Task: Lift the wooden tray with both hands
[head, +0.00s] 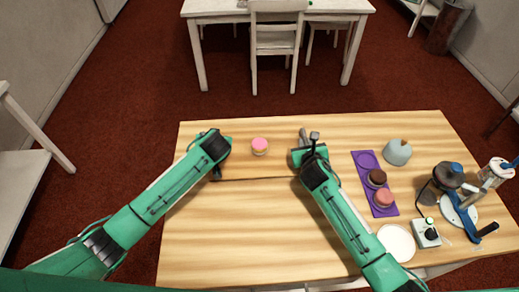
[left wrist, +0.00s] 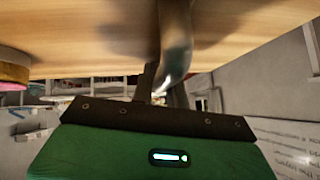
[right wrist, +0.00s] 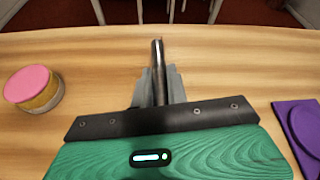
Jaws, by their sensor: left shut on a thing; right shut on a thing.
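The wooden tray (head: 255,171) lies between my two grippers near the table's far side, its grain much like the table's. A small round cake with a pink top (head: 260,146) stands on it; it also shows in the right wrist view (right wrist: 33,88). My left gripper (head: 216,174) is at the tray's left end, shut on a metal handle (left wrist: 176,42); the arm hides most of this in the head view. My right gripper (right wrist: 158,80) is shut on the metal handle (right wrist: 157,52) at the right end. Whether the tray is clear of the table I cannot tell.
On the table (head: 240,240), right of my right arm, are a purple mat (head: 362,160) with two cakes, a grey-blue dome (head: 397,152), a white plate (head: 397,243), a control box (head: 427,233) and a turntable (head: 458,212). The front left of the table is clear.

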